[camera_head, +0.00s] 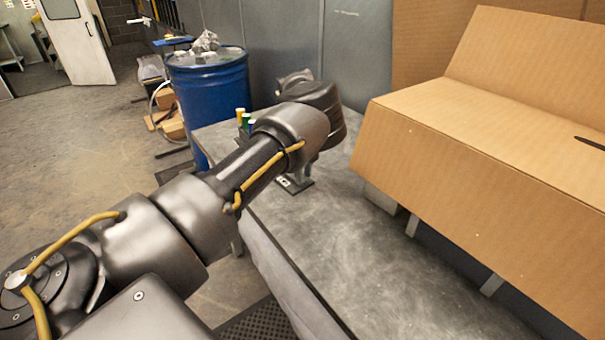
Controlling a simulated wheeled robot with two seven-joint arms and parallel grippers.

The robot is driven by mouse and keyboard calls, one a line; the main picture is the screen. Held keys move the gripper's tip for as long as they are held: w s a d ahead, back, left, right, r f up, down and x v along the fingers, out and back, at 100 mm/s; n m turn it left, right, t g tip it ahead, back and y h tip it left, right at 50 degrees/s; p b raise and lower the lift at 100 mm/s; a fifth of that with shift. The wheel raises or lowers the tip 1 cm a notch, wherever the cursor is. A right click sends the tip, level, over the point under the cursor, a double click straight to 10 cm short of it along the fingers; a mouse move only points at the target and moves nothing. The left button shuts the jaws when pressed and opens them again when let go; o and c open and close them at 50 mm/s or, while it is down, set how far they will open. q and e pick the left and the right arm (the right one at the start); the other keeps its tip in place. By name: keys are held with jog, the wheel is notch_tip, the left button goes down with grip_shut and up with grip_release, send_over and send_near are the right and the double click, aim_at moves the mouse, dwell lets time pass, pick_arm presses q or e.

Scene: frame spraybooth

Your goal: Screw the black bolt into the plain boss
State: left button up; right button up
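My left arm comes in from the left and reaches over the grey table (350,240). My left gripper (300,176) points down at the table beneath the wrist. The arm covers most of it, so its fingers and anything between them cannot be made out. A small dark plate with a pale marking (284,183) lies on the table beside the gripper. Several small upright pieces with yellow and green tops (243,120) stand behind the forearm. I cannot make out the black bolt or the plain boss. My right gripper is out of view.
A large cardboard box (480,190) stands along the right of the table. A blue drum (213,95) stands behind the table's far left corner. Grey panels (280,40) close off the back. The near part of the tabletop is clear.

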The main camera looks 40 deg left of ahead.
pick_arm(q)
jog(key=shift+w+n, duration=0.2)
jog(key=shift+n, duration=0.8)
jog(key=shift+w+n, duration=0.1)
jog(key=shift+n, duration=0.6)
jog(key=n, duration=0.3)
jog(key=shift+w+a, duration=0.2)
jog(key=shift+w, duration=0.05)
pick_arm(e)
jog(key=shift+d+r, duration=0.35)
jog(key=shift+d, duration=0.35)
pick_arm(q)
jog(key=shift+c, duration=0.4)
jog(key=c, duration=0.5)
grip_shut()
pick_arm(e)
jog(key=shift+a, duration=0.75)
